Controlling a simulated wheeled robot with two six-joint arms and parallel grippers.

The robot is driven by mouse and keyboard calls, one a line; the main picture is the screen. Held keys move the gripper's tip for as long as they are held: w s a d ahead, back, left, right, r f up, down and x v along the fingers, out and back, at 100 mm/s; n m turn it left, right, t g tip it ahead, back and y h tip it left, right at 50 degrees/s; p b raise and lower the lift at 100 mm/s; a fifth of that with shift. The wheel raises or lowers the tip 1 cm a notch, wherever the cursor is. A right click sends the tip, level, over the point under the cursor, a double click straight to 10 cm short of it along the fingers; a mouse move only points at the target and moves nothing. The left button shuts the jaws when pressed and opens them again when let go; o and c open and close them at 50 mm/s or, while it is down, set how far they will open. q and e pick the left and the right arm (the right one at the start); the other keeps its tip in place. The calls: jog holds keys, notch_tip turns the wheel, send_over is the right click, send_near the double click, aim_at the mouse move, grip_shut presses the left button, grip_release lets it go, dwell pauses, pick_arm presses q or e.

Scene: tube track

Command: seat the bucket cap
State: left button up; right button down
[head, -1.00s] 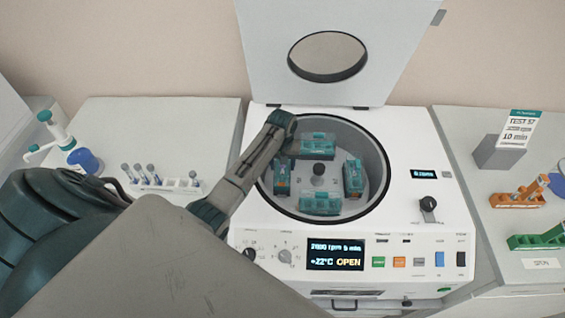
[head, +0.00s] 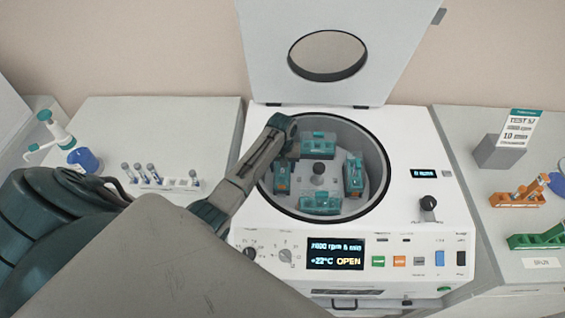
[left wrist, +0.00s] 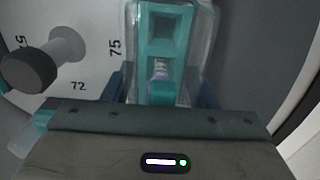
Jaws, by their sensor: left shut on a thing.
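In the left wrist view my left gripper (left wrist: 162,92) is shut on a teal bucket cap (left wrist: 178,25) with a clear cover. Its dark blue fingers flank the cap, and a tube top shows through the middle. In the head view my left arm's end (head: 280,128) is over the left rim of the open centrifuge bowl; the fingertips are hidden there. Teal buckets stand around the rotor hub: back (head: 318,145), right (head: 354,176), front (head: 321,204) and left (head: 282,180). I cannot tell whether the held cap is fully down. My right gripper is not in view.
The centrifuge lid (head: 330,20) stands open behind the bowl. The rotor knob (left wrist: 30,68) is left of the cap in the wrist view. A tube rack (head: 160,182) stands left; orange (head: 518,198) and green (head: 538,238) holders lie right. The panel display (head: 335,254) reads OPEN.

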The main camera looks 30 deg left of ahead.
pick_arm(q)
jog(key=o, duration=1)
jog(key=shift+o, duration=0.2)
notch_tip(320, 180, up, 10)
jog(key=b, duration=0.3)
jog(key=shift+f, duration=0.25)
jog(key=shift+r, duration=0.65)
